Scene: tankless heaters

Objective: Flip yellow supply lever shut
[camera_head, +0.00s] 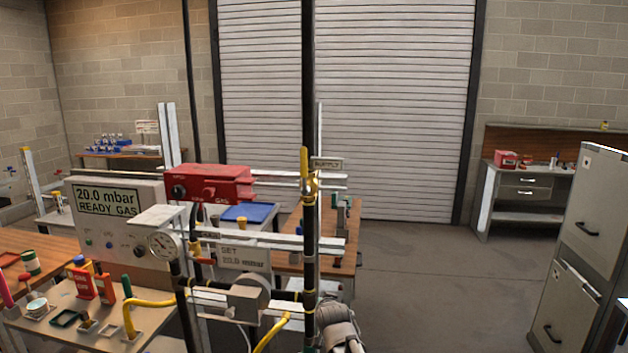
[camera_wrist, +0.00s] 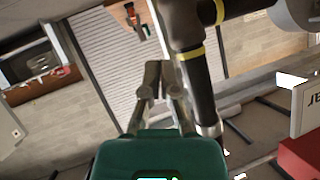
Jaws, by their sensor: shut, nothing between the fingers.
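I cannot make out the lever in the wrist view. My gripper (camera_wrist: 164,82) shows in the wrist view with its fingers shut and empty. A dark pipe with yellow bands (camera_wrist: 196,85) passes just right of the fingers; I cannot tell whether they touch it. In the head view, a grey rounded part of my arm shows at the bottom, right of the pipe.
A red box (camera_head: 209,184) and a READY GAS panel (camera_head: 108,208) stand left of the pipe. Pale horizontal rails (camera_head: 270,240) cross near it. Benches with tools lie behind and left. A grey cabinet (camera_head: 590,225) stands right; the floor between is clear.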

